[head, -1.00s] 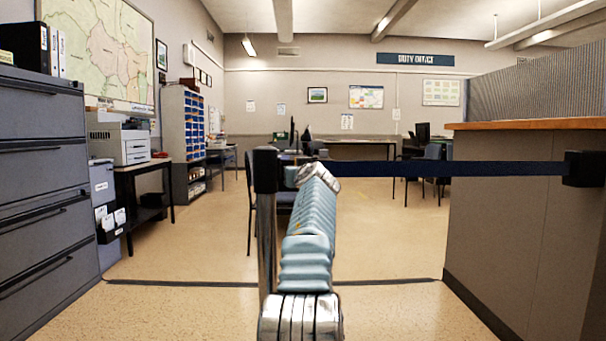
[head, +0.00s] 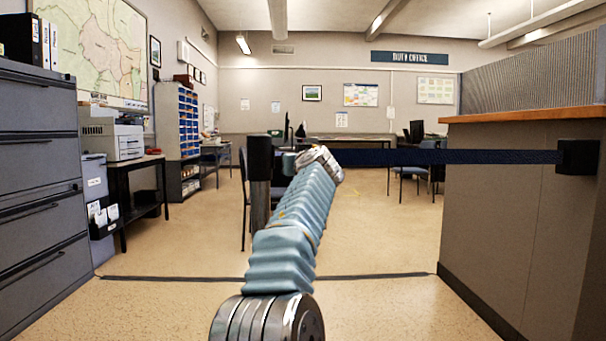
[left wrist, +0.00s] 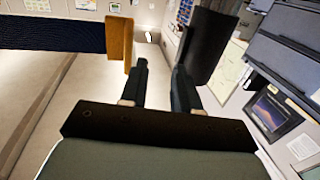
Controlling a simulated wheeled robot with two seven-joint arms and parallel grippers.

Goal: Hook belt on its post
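The dark blue belt (head: 450,157) runs level from a black wall box (head: 577,157) on the counter at right to behind my left wrist. Its end is hidden there in the head view. In the left wrist view the belt (left wrist: 50,36) ends in an ochre end piece (left wrist: 120,42), left of my left gripper (left wrist: 160,70). The gripper's fingers are apart, with bare floor showing between them. The black-topped post (head: 259,158) stands just left of my wrist; the post (left wrist: 206,45) is beside the right finger in the wrist view. I cannot tell whether belt and post touch. My right gripper is not in view.
A grey filing cabinet (head: 40,180) stands at left, with a printer (head: 112,139) on a table behind it. The wood-topped counter (head: 510,220) bounds the right side. Desks and chairs stand beyond the belt. The floor (head: 390,305) in front is clear.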

